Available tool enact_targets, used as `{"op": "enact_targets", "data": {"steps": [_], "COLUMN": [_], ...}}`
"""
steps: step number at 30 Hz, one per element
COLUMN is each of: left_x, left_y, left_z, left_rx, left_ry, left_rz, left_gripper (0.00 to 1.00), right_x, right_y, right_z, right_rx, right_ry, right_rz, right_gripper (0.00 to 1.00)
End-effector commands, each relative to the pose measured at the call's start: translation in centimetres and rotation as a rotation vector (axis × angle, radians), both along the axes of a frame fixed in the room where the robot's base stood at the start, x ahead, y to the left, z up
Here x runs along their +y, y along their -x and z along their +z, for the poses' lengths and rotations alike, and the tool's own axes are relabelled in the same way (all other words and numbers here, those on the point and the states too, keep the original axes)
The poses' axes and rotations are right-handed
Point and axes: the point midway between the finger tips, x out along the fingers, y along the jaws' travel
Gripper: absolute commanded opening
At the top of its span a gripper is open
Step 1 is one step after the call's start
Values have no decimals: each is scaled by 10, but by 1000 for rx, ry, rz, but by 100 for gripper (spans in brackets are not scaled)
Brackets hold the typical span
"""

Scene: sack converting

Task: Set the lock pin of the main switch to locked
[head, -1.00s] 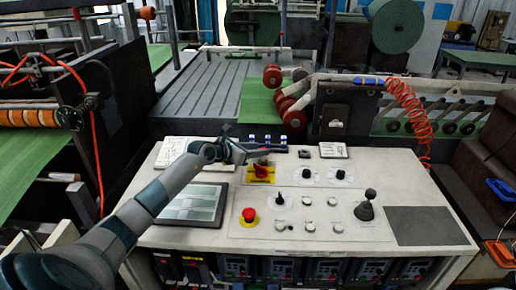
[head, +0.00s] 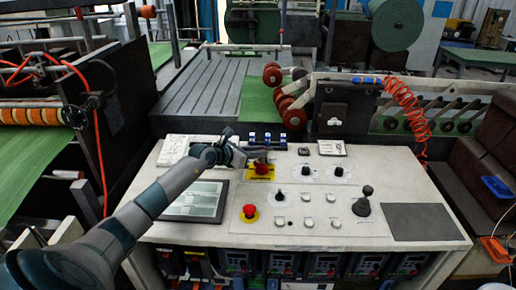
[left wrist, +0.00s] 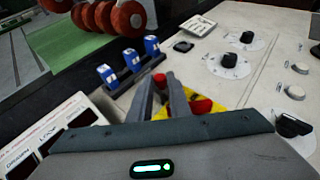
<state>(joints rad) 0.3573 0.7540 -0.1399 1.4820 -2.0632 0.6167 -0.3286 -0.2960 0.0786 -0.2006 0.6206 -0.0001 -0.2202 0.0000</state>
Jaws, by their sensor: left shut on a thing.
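The main switch (head: 262,170) is a red rotary handle on a yellow plate, on the sloping console; the head view shows it just below my left gripper (head: 259,157). In the left wrist view, the red handle (left wrist: 201,105) and part of the yellow plate (left wrist: 217,94) show beside the right finger. A small red knob, which looks like the lock pin (left wrist: 159,79), sits between the fingertips of my left gripper (left wrist: 160,86). The gripper is shut on it. The pin's lower part is hidden by the fingers. My right gripper is in neither current view.
A row of blue switches (head: 267,141) stands just behind the main switch. A red emergency stop (head: 249,212) is in front, with black knobs (head: 279,196) and a joystick (head: 363,201) to the right.

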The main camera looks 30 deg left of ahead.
Motion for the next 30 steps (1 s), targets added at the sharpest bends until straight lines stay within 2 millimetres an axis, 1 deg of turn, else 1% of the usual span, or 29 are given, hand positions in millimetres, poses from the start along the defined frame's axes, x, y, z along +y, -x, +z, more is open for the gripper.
{"op": "enact_targets", "data": {"steps": [4, 7, 8, 9, 10, 23, 26, 30], "left_x": [-3, -4, -4, -4, -4, -1, 1, 4], "left_y": [2, 2, 2, 2, 2, 4, 9, 22], "left_z": [-1, -2, -2, -2, -2, 0, 1, 6], "left_rx": [5, 5, 5, 5, 5, 2, 2, 3], "left_ry": [2, 3, 3, 3, 3, 1, 2, -1], "left_rz": [-5, -6, -6, -6, -6, -4, -2, -4], "left_gripper": [0, 0, 19, 28, 35, 35, 35, 35], "right_x": [-4, -4, -4, -3, -3, -1, -1, 0], "right_y": [11, 9, 8, 6, 5, 3, 3, 3], "right_z": [0, 0, 0, 0, 0, -1, -3, -7], "right_rx": [12, 10, 9, 6, 5, 3, 3, 3], "right_ry": [4, 4, 4, 4, 3, 2, 1, 1], "right_rz": [1, 1, 1, 1, 1, 0, -1, -1], "right_gripper": [31, 31, 31, 31, 31, 31, 31, 31]}}
